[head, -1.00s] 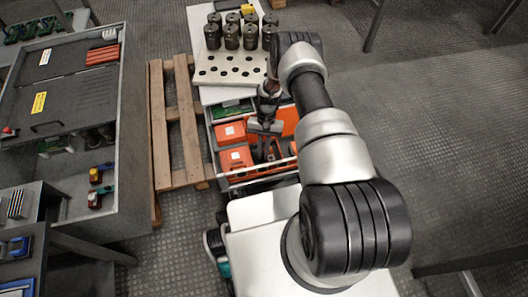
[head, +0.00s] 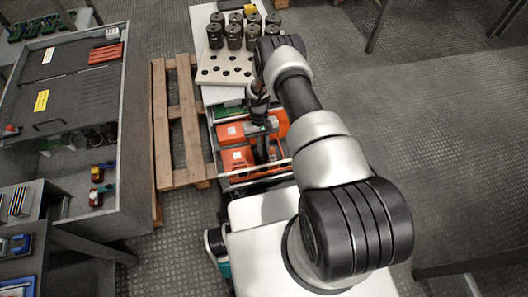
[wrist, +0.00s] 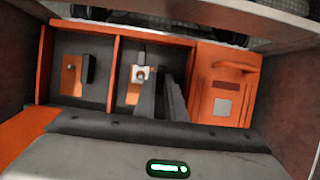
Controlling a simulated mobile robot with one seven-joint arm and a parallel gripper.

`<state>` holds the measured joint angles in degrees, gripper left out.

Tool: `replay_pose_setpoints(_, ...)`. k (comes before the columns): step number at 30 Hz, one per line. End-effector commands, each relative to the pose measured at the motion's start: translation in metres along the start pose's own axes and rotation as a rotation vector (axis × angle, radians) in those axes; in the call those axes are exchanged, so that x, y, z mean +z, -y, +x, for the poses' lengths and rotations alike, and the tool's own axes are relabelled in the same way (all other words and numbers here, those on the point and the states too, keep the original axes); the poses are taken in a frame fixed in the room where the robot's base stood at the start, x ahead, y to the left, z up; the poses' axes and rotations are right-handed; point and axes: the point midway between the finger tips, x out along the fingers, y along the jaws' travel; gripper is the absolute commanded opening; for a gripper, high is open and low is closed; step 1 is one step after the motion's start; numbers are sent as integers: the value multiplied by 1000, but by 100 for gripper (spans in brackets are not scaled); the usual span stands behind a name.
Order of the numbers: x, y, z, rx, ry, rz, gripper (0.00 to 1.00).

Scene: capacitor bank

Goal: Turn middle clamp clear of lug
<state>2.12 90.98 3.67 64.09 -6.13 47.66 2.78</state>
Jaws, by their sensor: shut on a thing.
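An orange housing (wrist: 108,72) with compartments fills the upper part of the wrist view. Its middle compartment holds a copper lug (wrist: 131,92) with a bright bolt (wrist: 141,73). The dark fingers of my gripper (wrist: 162,85) reach into this compartment just right of the bolt. They are shut on the middle clamp, which the fingers mostly hide; its exact angle to the lug cannot be told. The left compartment shows another dark clamp (wrist: 89,68) beside a copper lug (wrist: 70,75). In the head view my gripper (head: 262,150) is down among the orange units, with little detail visible.
An orange cover (wrist: 222,95) with a grey label closes the right side of the housing. Walls stand close on both sides. A pallet (head: 178,120) lies left.

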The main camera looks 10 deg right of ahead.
Motion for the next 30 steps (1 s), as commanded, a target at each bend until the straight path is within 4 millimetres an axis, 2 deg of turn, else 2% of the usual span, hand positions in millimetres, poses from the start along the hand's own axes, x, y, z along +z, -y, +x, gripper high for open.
replay_pose_setpoints(7, -1, 0, -1, 2, -3, -4, 0)
replay_pose_setpoints(8, -1, 0, -1, 2, -3, -3, 15)
replay_pose_setpoints(10, -1, 0, -1, 2, -3, -3, 27)
replay_pose_setpoints(11, -1, 0, -1, 2, -3, -3, 29)
replay_pose_setpoints(20, 0, -2, 0, -14, 0, 37, 29)
replay_pose_setpoints(23, 1, -4, 1, -63, 2, 151, 29)
replay_pose_setpoints(26, 2, -7, 1, -146, 3, 350, 29)
replay_pose_setpoints(30, 5, -10, 2, -296, 6, 710, 29)
